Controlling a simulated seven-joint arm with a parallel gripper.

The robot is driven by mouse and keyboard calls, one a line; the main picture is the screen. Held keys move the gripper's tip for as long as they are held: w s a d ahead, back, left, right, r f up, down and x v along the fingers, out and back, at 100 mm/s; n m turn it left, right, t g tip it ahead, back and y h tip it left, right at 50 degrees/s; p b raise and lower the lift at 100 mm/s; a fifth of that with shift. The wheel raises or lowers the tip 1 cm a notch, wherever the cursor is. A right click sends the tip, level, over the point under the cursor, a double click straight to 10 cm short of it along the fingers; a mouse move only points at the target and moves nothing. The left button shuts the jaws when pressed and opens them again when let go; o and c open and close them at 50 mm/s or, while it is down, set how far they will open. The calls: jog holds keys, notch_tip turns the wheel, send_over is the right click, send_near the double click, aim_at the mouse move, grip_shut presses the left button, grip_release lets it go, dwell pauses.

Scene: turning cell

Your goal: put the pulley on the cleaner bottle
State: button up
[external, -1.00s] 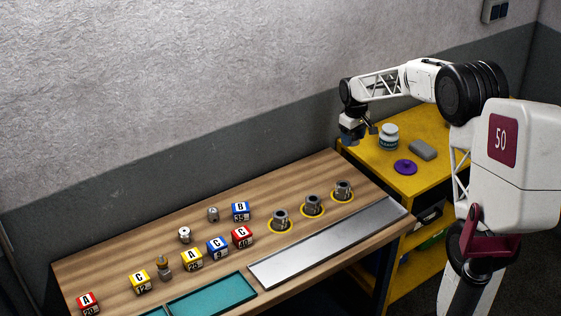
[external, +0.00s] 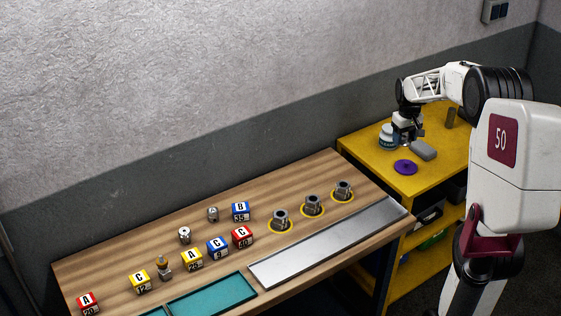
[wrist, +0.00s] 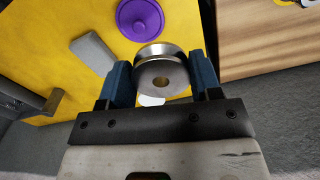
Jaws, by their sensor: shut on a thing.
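The pulley (wrist: 161,78) is a silver metal disc with a grooved rim and a centre hole. In the wrist view it sits between the blue fingers of my gripper (wrist: 161,85), which is shut on it. In the external view my gripper (external: 402,139) is over the yellow cart, close beside the cleaner bottle (external: 387,138), a pale, squat bottle with a bluish label. The gripper and wrist partly hide the bottle there. A small white patch shows below the pulley in the wrist view; I cannot tell whether it is the bottle.
On the yellow cart (external: 372,157) are a purple knobbed disc (external: 405,167), a grey block (external: 424,151) and a dark upright cylinder (external: 451,117). The wooden bench (external: 120,260) alongside holds lettered cubes, metal parts, a teal tray and a steel plate.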

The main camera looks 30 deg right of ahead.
jog(key=shift+w, duration=0.1)
dwell(0.3)
send_over(391, 128)
jog(key=shift+a+f, duration=0.15)
jog(key=shift+f, duration=0.65)
jog(key=shift+f, duration=0.1)
dwell(0.3)
jog(key=shift+f, duration=1.65)
jog(key=shift+f, duration=0.1)
jog(key=o, duration=1)
notch_tip(391, 128, up, 12)
jog(key=shift+r, duration=0.1)
